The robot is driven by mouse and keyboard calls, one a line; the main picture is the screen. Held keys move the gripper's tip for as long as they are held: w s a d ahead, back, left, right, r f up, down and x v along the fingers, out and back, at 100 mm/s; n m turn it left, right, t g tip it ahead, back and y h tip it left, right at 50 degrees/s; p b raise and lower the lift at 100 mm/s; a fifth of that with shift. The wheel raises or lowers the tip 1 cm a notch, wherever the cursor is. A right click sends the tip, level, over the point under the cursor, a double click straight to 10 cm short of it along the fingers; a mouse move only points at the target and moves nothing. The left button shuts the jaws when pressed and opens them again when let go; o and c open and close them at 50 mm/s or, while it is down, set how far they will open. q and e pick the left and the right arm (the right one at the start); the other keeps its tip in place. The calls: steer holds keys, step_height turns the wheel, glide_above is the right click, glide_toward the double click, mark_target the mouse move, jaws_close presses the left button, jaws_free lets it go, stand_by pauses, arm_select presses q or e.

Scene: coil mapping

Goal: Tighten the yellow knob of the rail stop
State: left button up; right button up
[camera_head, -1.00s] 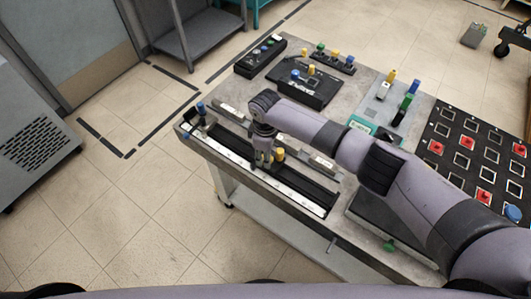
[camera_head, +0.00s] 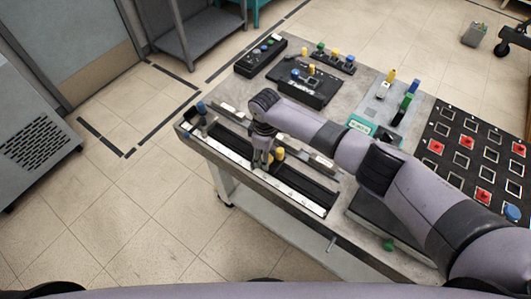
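The yellow knob (camera_head: 279,154) stands upright on the rail stop, on the long black rail (camera_head: 305,186) along the table's near left edge. My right gripper (camera_head: 262,165) points down over the rail, just left of the yellow knob. Its fingers look close together beside the knob, but they are too small to tell whether they are open or shut. The body of the rail stop is mostly hidden behind the fingers. My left gripper is not in view.
A blue knob (camera_head: 201,107) stands at the rail's far left end. Black control boxes (camera_head: 305,88) sit at the back of the table. A grey panel with coloured levers (camera_head: 385,105) and a black board with red pieces (camera_head: 466,160) lie to the right.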

steer(key=shift+r, duration=0.1)
step_height(320, 180, up, 12)
stand_by(0.5)
steer(key=shift+s+f, duration=0.1)
steer(key=shift+f, duration=0.1)
stand_by(0.3)
